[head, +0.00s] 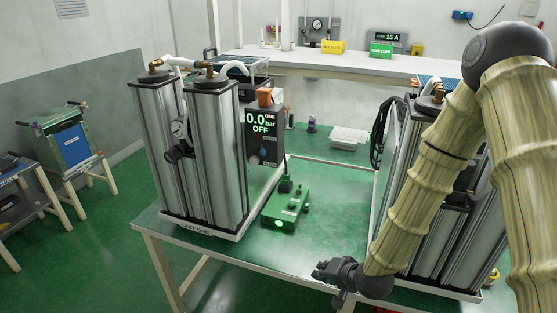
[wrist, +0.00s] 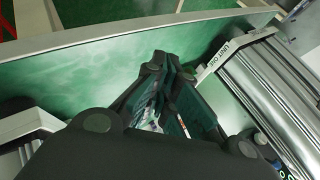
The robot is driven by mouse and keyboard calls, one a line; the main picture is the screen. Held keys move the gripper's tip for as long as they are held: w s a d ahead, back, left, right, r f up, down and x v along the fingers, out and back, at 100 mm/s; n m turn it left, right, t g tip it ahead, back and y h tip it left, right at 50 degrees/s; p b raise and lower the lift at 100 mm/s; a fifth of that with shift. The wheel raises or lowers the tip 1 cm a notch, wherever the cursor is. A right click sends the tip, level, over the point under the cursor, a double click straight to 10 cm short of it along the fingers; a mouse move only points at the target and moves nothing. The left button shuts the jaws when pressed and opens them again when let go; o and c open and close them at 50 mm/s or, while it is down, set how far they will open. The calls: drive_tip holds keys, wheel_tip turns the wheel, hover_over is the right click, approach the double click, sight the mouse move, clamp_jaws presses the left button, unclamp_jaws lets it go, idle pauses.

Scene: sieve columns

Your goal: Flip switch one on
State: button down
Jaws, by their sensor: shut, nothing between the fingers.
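The unit-one display box (head: 263,133) reads "0.0 bar OFF" and "ONE" in the head view. It stands at the right side of the twin metal columns (head: 205,150). A small bluish knob or switch (head: 263,152) shows low on its face; its exact position is too small to tell. My gripper (head: 322,271) is shut and empty over the front edge of the green table, well to the front right of the box.
A green device with a lit button (head: 284,210) sits on the table right of unit one. A second column unit (head: 440,235) stands at the right, partly hidden by my arm. The green tabletop (head: 335,220) between them is mostly clear. A white bench (head: 340,63) runs behind.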

drive_tip(key=w+r+m+t+y, duration=0.1)
drive_tip(key=w+r, duration=0.3)
drive_tip(key=r, duration=0.6)
drive_tip(key=w+a+r+m+t+y, duration=0.1)
drive_tip(key=w+r+t+y, duration=0.1)
drive_tip(key=w+r, duration=0.3)
drive_tip(key=w+a+r+m+t+y, duration=0.1)
drive_tip(key=w+r, duration=0.4)
drive_tip(key=r, duration=0.9)
drive_tip(key=shift+r+t, duration=0.3)
drive_tip(key=shift+t, duration=0.5)
drive_tip(key=shift+a, duration=0.1)
drive_tip(key=p, duration=0.4)
approach(262, 149)
drive_tip(key=w, duration=0.1)
drive_tip(key=w+d, duration=0.1)
drive_tip(key=w, duration=0.1)
drive_tip(key=w+d, duration=0.1)
drive_tip(key=w, duration=0.1)
drive_tip(key=shift+f, duration=0.25)
drive_tip(key=shift+w+a+f+p, duration=0.15)
drive_tip(key=shift+a+p, duration=0.15)
drive_tip(key=shift+a, duration=0.3)
drive_tip(key=shift+w+a+f+p, duration=0.15)
drive_tip(key=shift+a+p, duration=0.1)
drive_tip(key=shift+a, duration=0.3)
